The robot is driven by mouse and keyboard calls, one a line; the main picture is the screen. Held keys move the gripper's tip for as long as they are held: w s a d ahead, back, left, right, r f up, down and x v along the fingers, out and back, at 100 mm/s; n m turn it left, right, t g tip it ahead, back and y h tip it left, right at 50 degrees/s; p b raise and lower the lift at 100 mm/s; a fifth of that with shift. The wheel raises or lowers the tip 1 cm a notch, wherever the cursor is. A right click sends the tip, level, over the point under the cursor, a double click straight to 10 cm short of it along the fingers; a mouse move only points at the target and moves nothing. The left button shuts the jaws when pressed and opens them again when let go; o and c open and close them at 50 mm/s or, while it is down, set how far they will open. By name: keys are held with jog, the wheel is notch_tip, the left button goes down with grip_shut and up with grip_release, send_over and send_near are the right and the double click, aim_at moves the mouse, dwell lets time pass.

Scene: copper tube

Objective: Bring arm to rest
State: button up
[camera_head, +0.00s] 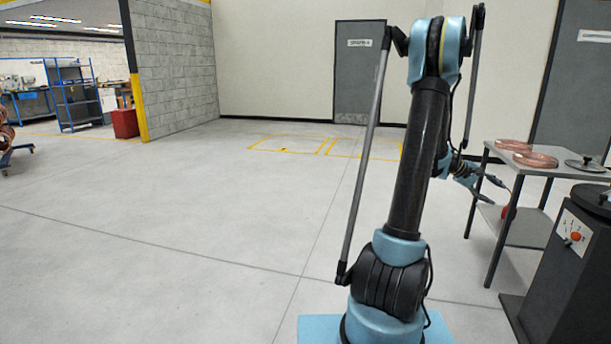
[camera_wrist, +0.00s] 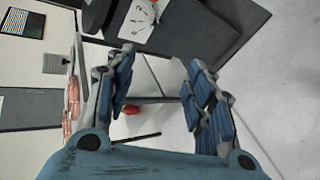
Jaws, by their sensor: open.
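My arm stands upright in the middle right of the head view, with its upper joint high and its forearm hanging down behind the main link. My gripper (camera_head: 492,188) is partly hidden behind my arm and shows small, in front of the grey table (camera_head: 540,171). In the wrist view my gripper (camera_wrist: 160,88) has its blue-padded fingers spread wide apart. Nothing is between the fingertips except background. The gripper appears empty.
Copper coils (camera_head: 535,160) and a dark disc (camera_head: 587,165) lie on the table at right. A black machine with a control panel (camera_head: 573,233) stands in front of it. A red object (camera_head: 508,212) shows near the table's lower shelf.

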jog(key=s+a+r+t+y, duration=0.2)
jog(key=s+a, duration=0.2)
jog(key=a, duration=1)
jog(key=s+a+r+t+y, duration=0.1)
jog(key=s+a+r+y, duration=0.15)
jog(key=a, duration=1.05)
jog(key=s+a+f+y, duration=0.3)
jog(key=s+a+f, duration=0.2)
jog(key=s+a, duration=0.5)
jog(key=s+a+f+y, duration=0.4)
jog(key=s+a, duration=0.6)
jog(key=a, duration=0.5)
jog(key=shift+f+m+t, duration=0.4)
jog(key=shift+w, duration=0.1)
jog(key=shift+c, duration=0.6)
jog(key=shift+c, duration=1.3)
